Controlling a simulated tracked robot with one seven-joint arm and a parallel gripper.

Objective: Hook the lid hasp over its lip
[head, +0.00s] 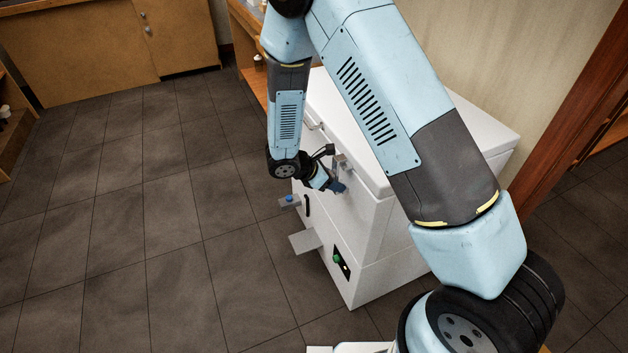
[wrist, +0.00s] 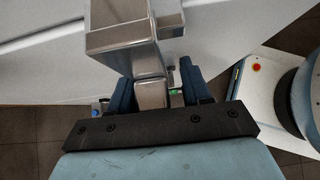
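A white chest (head: 370,235) with a white lid (head: 350,140) stands under my arm. The metal hasp (head: 342,163) is on its front near the lid edge, partly hidden by my gripper (head: 335,186). In the wrist view the hasp (wrist: 122,35) is a boxy steel piece with a narrower tongue reaching down between my two blue fingers (wrist: 158,92). The fingers stand apart on either side of the tongue. A gap shows between the tongue and the right finger; contact at the left finger is unclear. The lip cannot be clearly made out.
A small shelf with a blue knob (head: 290,198), a black handle (head: 307,205) and a grey plate (head: 305,242) stick out from the chest front. A green button (head: 337,258) sits lower. The tiled floor (head: 170,230) to the left is clear.

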